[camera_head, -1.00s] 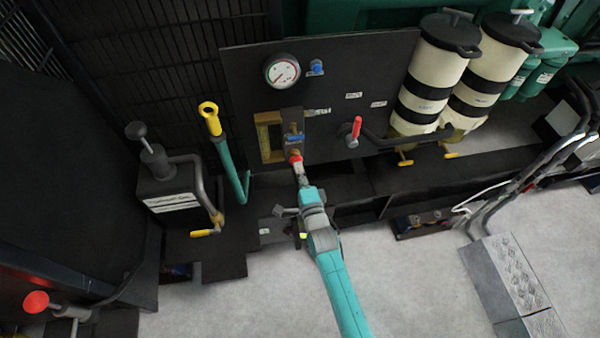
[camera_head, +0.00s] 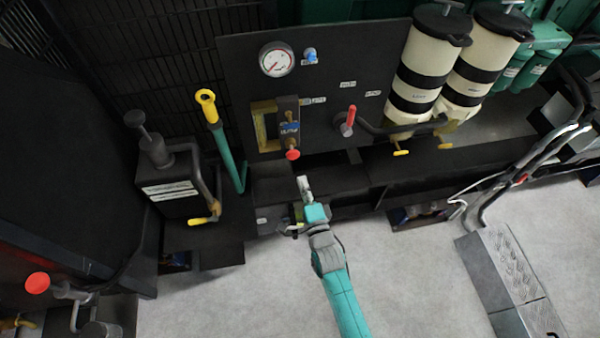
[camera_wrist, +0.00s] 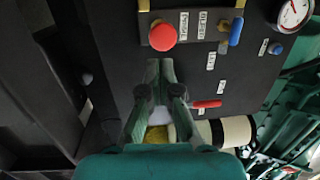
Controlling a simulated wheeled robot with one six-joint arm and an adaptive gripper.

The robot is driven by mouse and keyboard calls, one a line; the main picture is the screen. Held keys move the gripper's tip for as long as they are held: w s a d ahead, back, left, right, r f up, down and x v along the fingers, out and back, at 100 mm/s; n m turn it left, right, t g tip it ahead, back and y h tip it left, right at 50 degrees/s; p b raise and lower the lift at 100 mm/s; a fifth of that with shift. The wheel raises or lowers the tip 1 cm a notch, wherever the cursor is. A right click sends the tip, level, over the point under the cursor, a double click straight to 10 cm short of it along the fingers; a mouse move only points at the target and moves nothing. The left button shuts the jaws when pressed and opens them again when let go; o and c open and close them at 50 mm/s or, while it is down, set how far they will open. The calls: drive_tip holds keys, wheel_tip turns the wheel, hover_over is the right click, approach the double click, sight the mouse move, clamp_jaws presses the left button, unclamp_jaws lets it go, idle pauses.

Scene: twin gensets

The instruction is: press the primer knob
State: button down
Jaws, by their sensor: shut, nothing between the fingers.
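The primer knob appears to be the red round knob (camera_head: 292,155) at the lower edge of the black panel (camera_head: 240,85). It also shows in the wrist view (camera_wrist: 162,36), beside a small white label that is hard to read. My gripper (camera_head: 304,181) is shut and empty. It is below the knob in the head view, with a visible gap between fingertips and knob. In the wrist view the fingertips (camera_wrist: 160,66) point toward the knob and do not overlap it.
A second red knob (camera_head: 37,283) is at lower left. Grey floor (camera_head: 400,270) is open in front.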

sight(294, 156)
drive_tip(key=shift+v, duration=2.5)
drive_tip(key=s+r, duration=0.1)
drive_tip(key=s+d+r+g, duration=0.1)
drive_tip(key=r, duration=0.1)
drive_tip(key=shift+s+g, duration=0.15)
drive_tip(key=shift+g, duration=0.15)
drive_tip(key=x, duration=1.3)
drive_tip(key=shift+w+a+f, duration=0.1)
drive_tip(key=shift+w+f, duration=0.05)
drive_tip(key=shift+w, duration=0.2)
drive_tip(key=shift+w+a, duration=0.1)
drive_tip(key=shift+w, duration=0.05)
